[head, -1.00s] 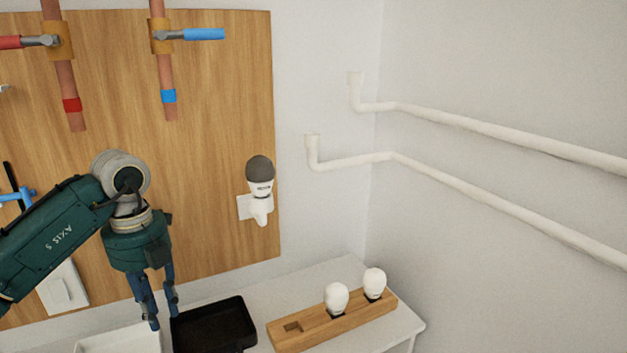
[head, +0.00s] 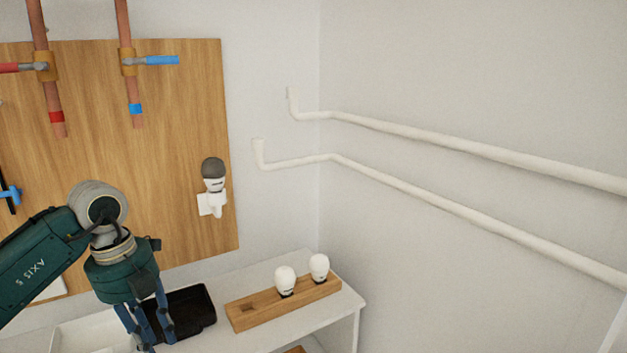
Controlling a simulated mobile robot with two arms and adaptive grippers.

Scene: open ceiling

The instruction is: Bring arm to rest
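My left arm comes in from the left, and its gripper (head: 152,342) points down in front of the black tray (head: 197,309) on the white shelf top. Its two blue fingers stand a little apart with nothing visible between them. The fingertips are near the bottom edge of the picture. My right gripper is not in view.
A wooden holder (head: 240,318) with two white bulbs (head: 285,279) stands right of the tray. A white tray (head: 85,330) is to the left. A wooden wall board (head: 160,180) carries pipes, valves and a grey-topped bulb (head: 213,172). White pipes (head: 450,145) run along the right wall.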

